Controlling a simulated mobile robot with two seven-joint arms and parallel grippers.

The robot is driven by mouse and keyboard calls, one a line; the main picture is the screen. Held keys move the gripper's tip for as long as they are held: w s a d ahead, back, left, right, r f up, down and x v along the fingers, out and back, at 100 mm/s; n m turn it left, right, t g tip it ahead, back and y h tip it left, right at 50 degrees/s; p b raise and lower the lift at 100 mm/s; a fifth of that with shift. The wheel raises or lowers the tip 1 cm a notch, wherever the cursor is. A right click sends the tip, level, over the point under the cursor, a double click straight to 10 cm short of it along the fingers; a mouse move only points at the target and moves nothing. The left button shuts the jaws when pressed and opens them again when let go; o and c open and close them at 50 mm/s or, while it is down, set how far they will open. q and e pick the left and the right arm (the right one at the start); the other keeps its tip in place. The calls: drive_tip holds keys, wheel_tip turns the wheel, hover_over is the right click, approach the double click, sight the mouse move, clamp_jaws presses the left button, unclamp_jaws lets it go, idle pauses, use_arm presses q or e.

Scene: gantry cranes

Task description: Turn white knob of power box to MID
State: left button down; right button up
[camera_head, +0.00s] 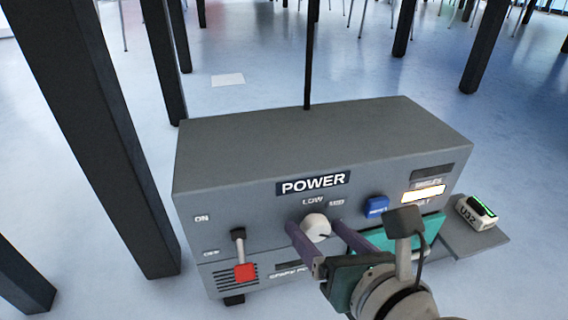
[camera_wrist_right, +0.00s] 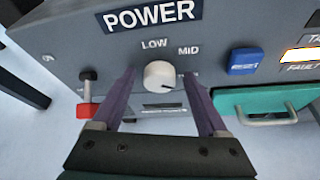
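The grey power box (camera_head: 330,145) stands in the middle of the head view with a POWER label on its front. Its white knob (camera_head: 316,227) sits below the LOW and MID marks; it also shows in the right wrist view (camera_wrist_right: 160,75). The knob's dark pointer line points right and slightly down, below the MID mark. My right gripper (camera_head: 318,226) is open, with one purple finger on each side of the knob. In the right wrist view the fingers (camera_wrist_right: 160,80) stand apart from the knob, with gaps on both sides. My left gripper is not in view.
A red-handled lever (camera_head: 244,270) hangs toward OFF at left. A blue button (camera_head: 376,206), a lit indicator (camera_head: 424,194) and a teal drawer front with a handle (camera_wrist_right: 265,110) are right of the knob. A small device marked V32 (camera_head: 476,212) lies on a side shelf. Dark posts (camera_head: 90,130) stand at left.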

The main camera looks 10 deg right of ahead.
clamp_jaws()
idle(0.4)
